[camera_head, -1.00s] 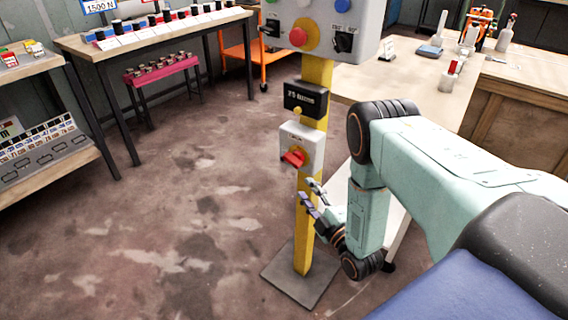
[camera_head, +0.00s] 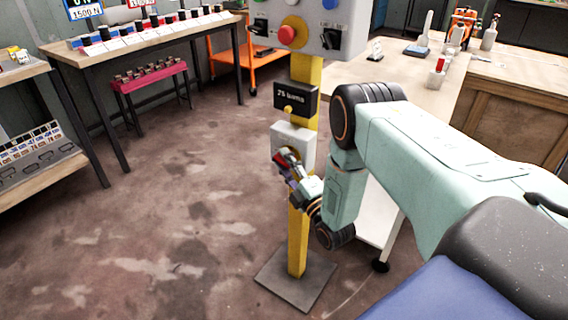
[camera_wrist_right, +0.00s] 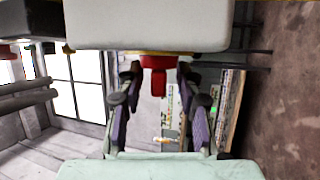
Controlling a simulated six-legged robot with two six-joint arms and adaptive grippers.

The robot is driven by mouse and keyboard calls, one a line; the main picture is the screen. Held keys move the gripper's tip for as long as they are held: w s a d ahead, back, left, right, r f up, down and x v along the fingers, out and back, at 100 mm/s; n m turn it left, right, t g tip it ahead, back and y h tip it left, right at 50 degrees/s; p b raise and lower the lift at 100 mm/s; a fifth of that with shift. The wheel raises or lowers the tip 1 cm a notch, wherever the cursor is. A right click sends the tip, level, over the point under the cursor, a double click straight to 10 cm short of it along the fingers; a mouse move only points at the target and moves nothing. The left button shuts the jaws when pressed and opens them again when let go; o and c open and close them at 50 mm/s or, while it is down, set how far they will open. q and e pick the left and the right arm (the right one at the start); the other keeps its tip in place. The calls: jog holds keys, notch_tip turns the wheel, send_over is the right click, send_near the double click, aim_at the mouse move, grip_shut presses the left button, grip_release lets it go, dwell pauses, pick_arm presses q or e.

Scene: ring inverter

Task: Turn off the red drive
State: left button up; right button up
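The red rotary handle (camera_wrist_right: 158,80) sits on a light grey switch box (camera_head: 291,136), which is fixed to a yellow post (camera_head: 298,235). In the head view my right gripper (camera_head: 284,166) is at the front of this box and covers most of the handle. In the right wrist view the right gripper (camera_wrist_right: 159,90) is open, with one finger on each side of the handle. Gaps show between the handle and both fingers. The box (camera_wrist_right: 150,25) fills the top of that view. My left gripper is not in view.
Above the switch box are a black display (camera_head: 296,98) and a grey control panel (camera_head: 335,35) with a red mushroom button (camera_head: 287,34). The post stands on a grey floor plate (camera_head: 296,282). A workbench (camera_head: 400,75) stands behind my right arm.

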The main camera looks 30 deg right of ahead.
jog(key=shift+w+a+r, duration=0.1)
jog(key=shift+w+r, duration=0.15)
jog(key=shift+w, duration=0.15)
jog(key=shift+c, duration=0.3)
grip_shut()
